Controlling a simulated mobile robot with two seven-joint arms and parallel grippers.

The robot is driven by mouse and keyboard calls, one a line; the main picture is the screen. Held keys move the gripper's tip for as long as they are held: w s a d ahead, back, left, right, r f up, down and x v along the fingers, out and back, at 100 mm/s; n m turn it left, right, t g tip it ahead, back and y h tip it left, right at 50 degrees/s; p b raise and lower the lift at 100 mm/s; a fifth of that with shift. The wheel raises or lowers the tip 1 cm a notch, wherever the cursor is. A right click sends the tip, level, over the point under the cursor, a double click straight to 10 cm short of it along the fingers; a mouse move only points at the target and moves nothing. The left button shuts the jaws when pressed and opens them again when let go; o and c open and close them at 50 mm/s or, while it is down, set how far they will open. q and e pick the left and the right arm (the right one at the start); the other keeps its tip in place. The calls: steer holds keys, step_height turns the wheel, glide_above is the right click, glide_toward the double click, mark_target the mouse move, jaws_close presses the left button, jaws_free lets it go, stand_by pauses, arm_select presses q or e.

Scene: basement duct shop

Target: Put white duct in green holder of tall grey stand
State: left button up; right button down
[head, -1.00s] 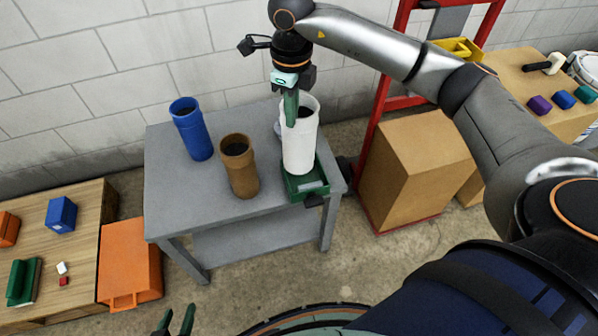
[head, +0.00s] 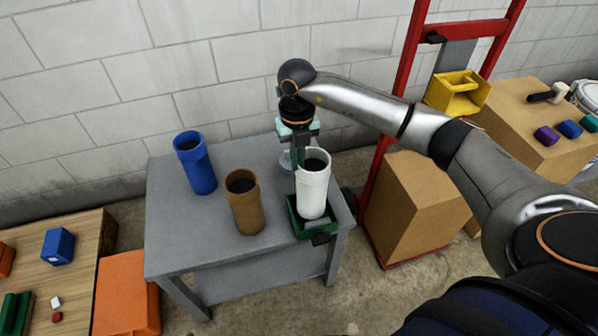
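The white duct (head: 313,188) stands upright in the green holder (head: 298,225) at the right front corner of the tall grey stand (head: 215,232). The duct's open top shows a dark inside. My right gripper (head: 299,160) points down at the left rear side of the duct's rim, with its green fingers close against the rim. The fingers overlap in this view, so I cannot tell whether they grip the wall or are apart. The duct hides part of the holder. My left gripper is not in view.
A blue duct (head: 195,164) and a brown duct (head: 244,204) stand left of the holder on the stand. A red hand truck (head: 397,80) with a cardboard box (head: 418,203) is at right. A wooden table (head: 35,255) and an orange bin (head: 126,295) are at lower left.

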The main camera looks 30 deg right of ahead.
mark_target(298, 173)
steer(key=shift+f, duration=1.85)
steer(key=shift+f+b, duration=0.2)
steer(key=shift+b, duration=0.1)
steer(key=c, duration=1.1)
jaws_free()
